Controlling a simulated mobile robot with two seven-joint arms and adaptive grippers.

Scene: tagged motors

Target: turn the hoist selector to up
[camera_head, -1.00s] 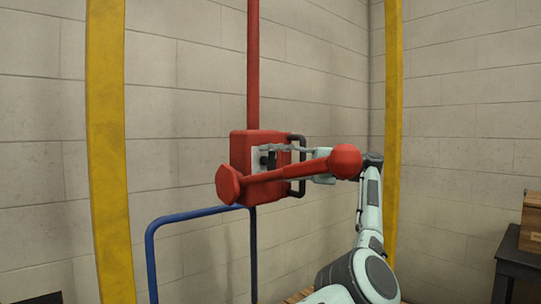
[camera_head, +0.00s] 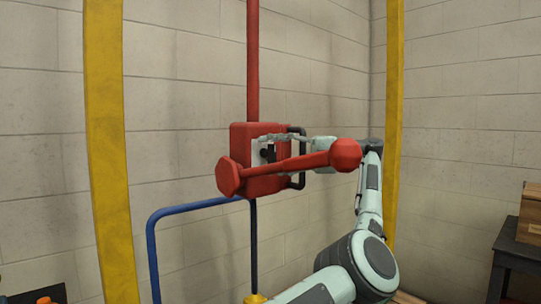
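The hoist control is a red box (camera_head: 240,140) on a red pole (camera_head: 252,60). A pale plate with a small dark selector (camera_head: 267,153) is on its front face. A dark handle (camera_head: 299,182) is on the box's right side. A red bar with thick ends (camera_head: 290,165) crosses in front and hides the lower plate. My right gripper is out of view.
A blue rail (camera_head: 190,207) stands left below the box. Yellow posts stand at left (camera_head: 108,150) and right (camera_head: 393,80). A dark table (camera_head: 520,255) with a wooden crate (camera_head: 530,215) is at the right edge. A block wall is behind.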

